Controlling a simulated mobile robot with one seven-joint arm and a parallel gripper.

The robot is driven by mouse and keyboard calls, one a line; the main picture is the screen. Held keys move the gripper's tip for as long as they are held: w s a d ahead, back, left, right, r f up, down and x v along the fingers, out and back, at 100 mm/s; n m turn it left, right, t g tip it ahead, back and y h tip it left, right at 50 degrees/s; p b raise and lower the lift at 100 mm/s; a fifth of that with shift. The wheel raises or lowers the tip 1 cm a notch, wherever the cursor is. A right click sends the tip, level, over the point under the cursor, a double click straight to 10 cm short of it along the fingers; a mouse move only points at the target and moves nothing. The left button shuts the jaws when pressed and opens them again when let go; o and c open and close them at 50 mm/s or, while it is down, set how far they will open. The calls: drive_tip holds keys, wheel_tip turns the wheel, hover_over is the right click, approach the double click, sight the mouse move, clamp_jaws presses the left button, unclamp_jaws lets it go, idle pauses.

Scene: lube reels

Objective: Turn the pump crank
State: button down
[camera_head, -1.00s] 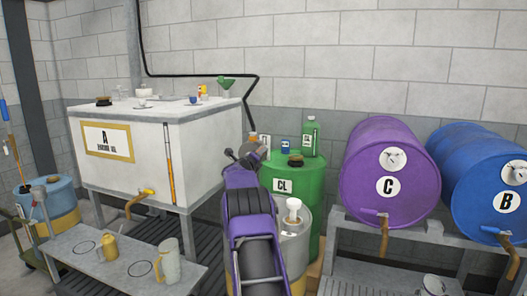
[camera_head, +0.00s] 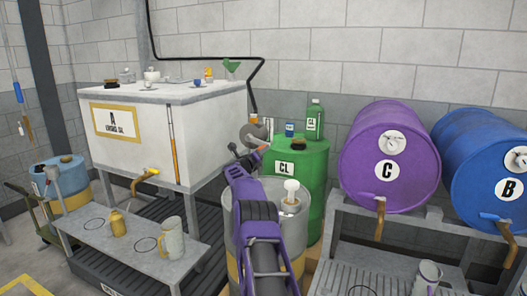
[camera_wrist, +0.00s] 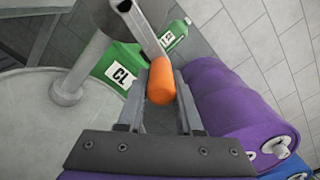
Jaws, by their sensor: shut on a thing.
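The pump crank shows in the wrist view as a grey flat arm (camera_wrist: 141,28) with an orange grip (camera_wrist: 161,82). My gripper (camera_wrist: 158,85) is shut on the orange grip, which sits between its two fingers. The grey pump column (camera_wrist: 88,62) rises from the drum top at the left of that view. In the head view my gripper (camera_head: 250,157) is just in front of the rounded grey pump head (camera_head: 252,135), above the grey drum (camera_head: 238,222). My purple arm hides part of the drum and crank there.
A green drum marked CL (camera_head: 312,185) with bottles on top stands close behind. Purple drum C (camera_head: 365,165) and blue drum B (camera_head: 480,180) lie on a rack at right. White tank A (camera_head: 200,130) stands left, behind a bench (camera_head: 130,255) with jugs.

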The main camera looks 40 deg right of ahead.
drive_tip(key=shift+w+a, duration=0.4)
drive_tip(key=c, duration=0.6)
unclamp_jaws()
drive_tip(key=shift+f, duration=0.1)
drive_tip(key=shift+d, duration=0.1)
drive_tip(key=shift+s, duration=0.1)
drive_tip(key=v, duration=1.7)
drive_tip(key=shift+s, duration=0.1)
